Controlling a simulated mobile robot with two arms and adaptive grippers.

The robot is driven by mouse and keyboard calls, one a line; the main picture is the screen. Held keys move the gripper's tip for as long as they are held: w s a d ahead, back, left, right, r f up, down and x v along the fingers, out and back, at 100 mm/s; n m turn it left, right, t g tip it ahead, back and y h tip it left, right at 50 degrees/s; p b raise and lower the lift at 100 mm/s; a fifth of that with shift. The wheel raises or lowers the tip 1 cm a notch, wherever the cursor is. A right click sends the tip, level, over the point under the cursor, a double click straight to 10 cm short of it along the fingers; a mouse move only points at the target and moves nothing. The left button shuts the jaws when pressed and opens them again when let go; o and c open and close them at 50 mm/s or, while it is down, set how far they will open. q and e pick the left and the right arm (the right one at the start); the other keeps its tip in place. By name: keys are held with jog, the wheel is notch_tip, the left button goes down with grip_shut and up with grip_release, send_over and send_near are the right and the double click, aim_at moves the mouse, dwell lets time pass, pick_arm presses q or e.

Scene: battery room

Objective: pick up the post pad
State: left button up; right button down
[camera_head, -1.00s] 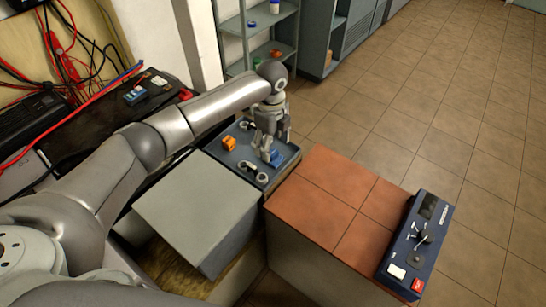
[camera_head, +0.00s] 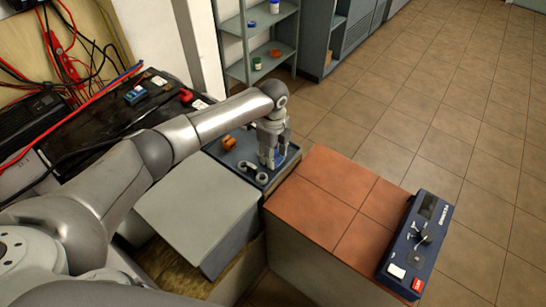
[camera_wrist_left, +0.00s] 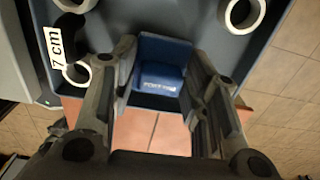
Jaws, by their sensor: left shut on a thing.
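The post pad is a small blue block (camera_wrist_left: 160,75) with pale lettering on its front face. In the left wrist view it sits between the two fingers of my left gripper (camera_wrist_left: 163,66), which is shut on it. In the head view my left gripper (camera_head: 271,164) points down at the right part of the dark blue-grey tray (camera_head: 217,152). Its fingers mostly hide the pad there. I cannot tell whether the pad still touches the tray. My right gripper is in neither view.
The tray also holds an orange piece (camera_head: 229,143) and grey rings (camera_head: 262,178). A grey box (camera_head: 195,205) stands in front of it. A red-tiled top (camera_head: 325,205) at the right bears a blue instrument (camera_head: 416,240). A shelf (camera_head: 262,35) stands behind.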

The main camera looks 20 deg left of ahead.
pick_arm(q)
jog(key=shift+r, duration=0.1)
jog(key=shift+r, duration=0.6)
jog(key=s+d+r+p, duration=0.1)
jog(key=s+d+r, duration=0.2)
jog(key=s+r, duration=0.8)
jog(key=s, duration=0.2)
jog(key=shift+s+d+r, duration=0.15)
jog(key=shift+s+r, duration=0.2)
